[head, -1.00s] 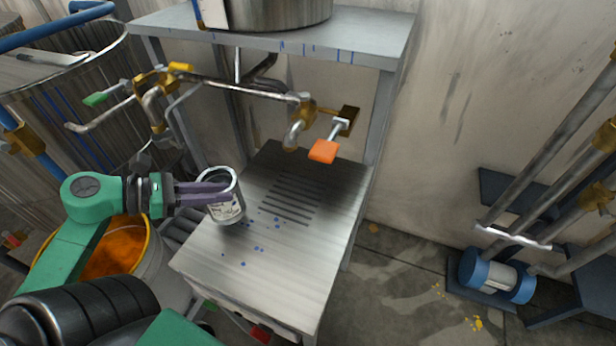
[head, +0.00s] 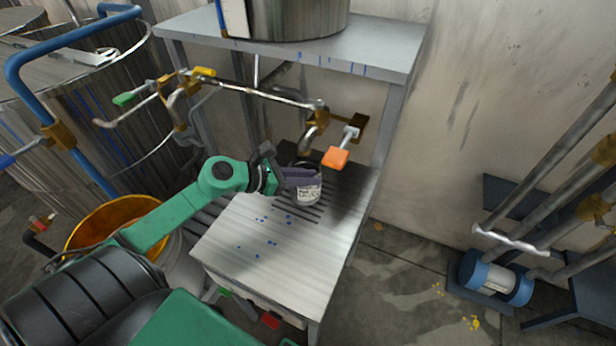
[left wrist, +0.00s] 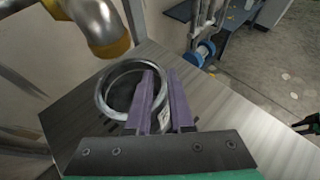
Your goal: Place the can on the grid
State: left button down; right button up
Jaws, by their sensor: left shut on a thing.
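The can (head: 309,196) is a small open metal tin with a pale label. My left gripper (head: 314,179) is shut on its wall. In the left wrist view, one purple finger lies inside the rim of the can (left wrist: 104,88) and the other outside, with the left gripper (left wrist: 162,82) across the wall. The grid (head: 288,208) is the set of dark slots in the metal bench top. The can is upright over the slots and hides part of them; I cannot tell whether it touches them.
A bent spout (head: 311,138) and an orange valve handle (head: 335,158) hang close above and behind the can. The bench top (head: 270,265) is bare in front, with blue paint specks. An upper shelf (head: 390,55) holds a metal drum. An orange-lined bucket (head: 100,222) stands left.

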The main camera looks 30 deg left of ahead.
pick_arm(q)
jog(key=shift+f, duration=0.5)
jog(key=shift+f, duration=0.15)
jog(key=c, duration=1.2)
grip_release()
jog(key=shift+f, duration=0.1)
jog(key=o, duration=0.4)
